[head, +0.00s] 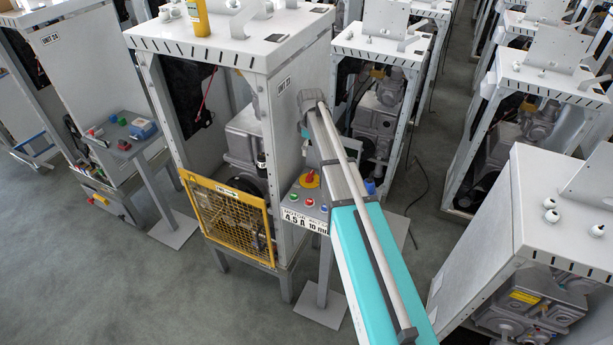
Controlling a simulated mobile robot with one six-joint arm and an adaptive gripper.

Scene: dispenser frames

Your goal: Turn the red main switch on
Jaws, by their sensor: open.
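The red main switch (310,178) is a red rotary knob on a yellow plate. It sits on a small grey panel (296,185) on a post beside the dispenser frame with the yellow mesh guard (230,220). The knob's exact angle is too small to tell. My arm reaches across the picture from the bottom, just right of the switch. Its far end is above the panel, close to the frame's white side wall (300,85). I cannot make out my gripper's fingers there. Nothing shows touching the switch. My arm hides the panel's right part.
A green button (293,197) and a red button (309,202) sit in front of the switch, above a white label (303,220). A yellow container (198,16) stands on the frame's top. Similar frames stand close on both sides. Grey floor (100,270) is open at front left.

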